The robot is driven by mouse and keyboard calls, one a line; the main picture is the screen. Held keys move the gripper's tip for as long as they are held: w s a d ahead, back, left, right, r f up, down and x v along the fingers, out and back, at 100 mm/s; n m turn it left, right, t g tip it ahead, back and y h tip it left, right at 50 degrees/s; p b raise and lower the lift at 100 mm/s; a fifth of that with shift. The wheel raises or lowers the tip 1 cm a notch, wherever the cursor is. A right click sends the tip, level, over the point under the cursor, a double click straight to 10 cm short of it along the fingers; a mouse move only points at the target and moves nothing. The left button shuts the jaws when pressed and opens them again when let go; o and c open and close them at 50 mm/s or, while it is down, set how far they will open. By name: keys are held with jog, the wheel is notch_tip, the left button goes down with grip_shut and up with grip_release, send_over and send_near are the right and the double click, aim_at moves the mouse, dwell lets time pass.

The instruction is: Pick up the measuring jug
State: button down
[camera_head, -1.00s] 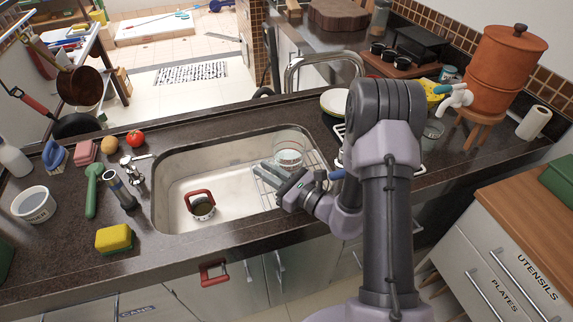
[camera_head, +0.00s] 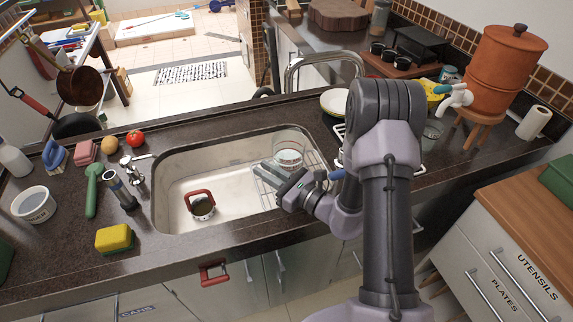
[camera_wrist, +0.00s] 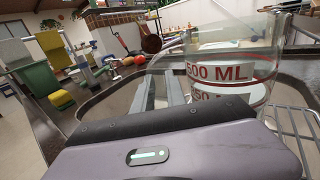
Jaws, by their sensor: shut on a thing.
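The measuring jug (camera_head: 289,150) is clear, with a wide round body. It is at the right end of the sink, over the wire rack. In the wrist view the jug (camera_wrist: 235,70) shows red bands and a "500 ML" label, just right of my fingers. My gripper (camera_head: 268,174) reaches in from the right, low beside the jug's near left side. In the wrist view my gripper (camera_wrist: 162,95) is shut on the jug; the exact part held is hard to see. I cannot tell whether the jug's base touches the rack.
The sink (camera_head: 177,205) holds a red-handled round item (camera_head: 202,204) on its floor. The wire rack (camera_head: 268,194) lies under the jug. The faucet (camera_head: 290,75) stands behind the sink. A yellow sponge (camera_head: 115,238) and a tomato (camera_head: 135,138) lie on the left counter.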

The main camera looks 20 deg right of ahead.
jog(key=s+d+r+p, duration=0.1)
jog(key=s+r+p, duration=0.1)
jog(key=s, duration=0.6)
jog(key=s+d+r+p, duration=0.1)
jog(key=s+r+p, duration=0.2)
jog(key=s+p, duration=0.2)
jog(key=s, duration=0.2)
jog(key=shift+s+d, duration=0.2)
jog(key=shift+s, duration=0.2)
